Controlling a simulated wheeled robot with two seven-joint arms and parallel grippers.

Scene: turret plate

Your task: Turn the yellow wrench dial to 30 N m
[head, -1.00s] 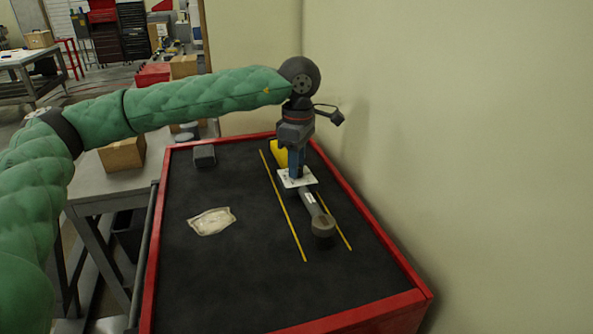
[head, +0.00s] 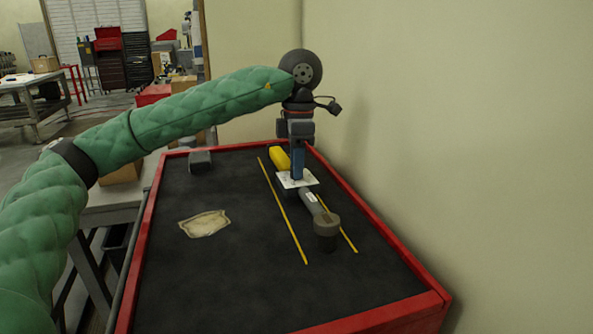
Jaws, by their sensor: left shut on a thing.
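The wrench lies lengthwise on the dark top of the red-rimmed cabinet, between two thin yellow strips. Its yellow dial part (head: 279,157) is at the far end, its grey shaft (head: 312,203) in the middle and its dark round head (head: 327,226) at the near end. A small white plate (head: 297,181) sits at the grip, its markings too small to read. My right gripper is not in view.
A crumpled beige cloth or packet (head: 204,223) lies left of the wrench. A dark grey block (head: 200,160) stands at the far left of the top. The red rim (head: 385,312) borders the cabinet top (head: 230,290), and a wall is close on the right. The front left is clear.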

